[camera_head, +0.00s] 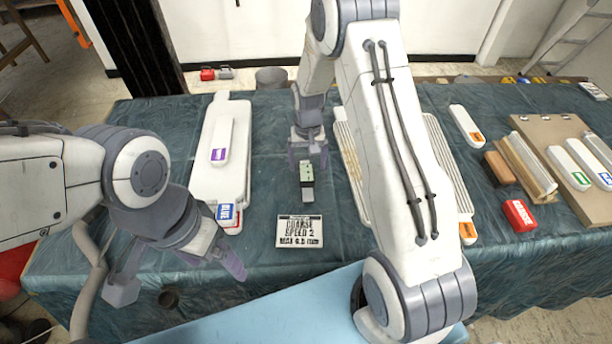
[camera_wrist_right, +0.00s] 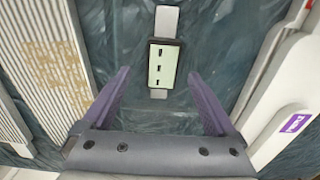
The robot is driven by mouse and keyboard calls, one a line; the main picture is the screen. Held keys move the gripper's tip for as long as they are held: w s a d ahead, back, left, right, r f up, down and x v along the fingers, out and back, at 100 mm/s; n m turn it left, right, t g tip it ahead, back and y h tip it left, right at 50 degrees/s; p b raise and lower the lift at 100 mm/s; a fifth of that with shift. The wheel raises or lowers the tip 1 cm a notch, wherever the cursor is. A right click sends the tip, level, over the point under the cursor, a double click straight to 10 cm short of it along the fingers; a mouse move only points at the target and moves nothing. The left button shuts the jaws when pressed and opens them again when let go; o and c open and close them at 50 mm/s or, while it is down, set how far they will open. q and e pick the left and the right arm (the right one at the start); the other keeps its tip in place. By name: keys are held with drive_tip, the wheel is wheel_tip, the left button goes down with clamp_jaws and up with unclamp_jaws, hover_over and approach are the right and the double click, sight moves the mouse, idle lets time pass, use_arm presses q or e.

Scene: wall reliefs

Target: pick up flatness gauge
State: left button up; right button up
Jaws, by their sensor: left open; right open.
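The flatness gauge (camera_head: 306,173) is a small dark-framed block with a pale green face on a grey bar. It lies on the teal-covered table between the two wall reliefs. In the right wrist view the gauge (camera_wrist_right: 163,62) lies beyond and between my fingertips, with nothing hiding its face. My right gripper (camera_head: 308,153) is open over the gauge's far end, its fingers on either side and apart from it; it also shows in the right wrist view (camera_wrist_right: 157,88). My left gripper (camera_head: 180,277) is open and empty near the table's front left edge.
A smooth white relief (camera_head: 205,165) with a purple-labelled block (camera_head: 222,141) lies left. A ribbed relief (camera_head: 455,170) is partly hidden by my right arm. A "coarse speed 2" card (camera_head: 300,231) lies in front. A red block (camera_head: 518,214) and a brown board (camera_head: 545,130) are right.

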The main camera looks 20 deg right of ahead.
sight(306, 172)
drive_tip(key=f, duration=0.2)
drive_tip(key=f+p, duration=0.1)
drive_tip(key=f, duration=0.1)
drive_tip(key=shift+s+a+f, duration=0.1)
drive_tip(key=shift+a+f, duration=0.1)
clamp_jaws()
drive_tip(key=shift+r, duration=0.2)
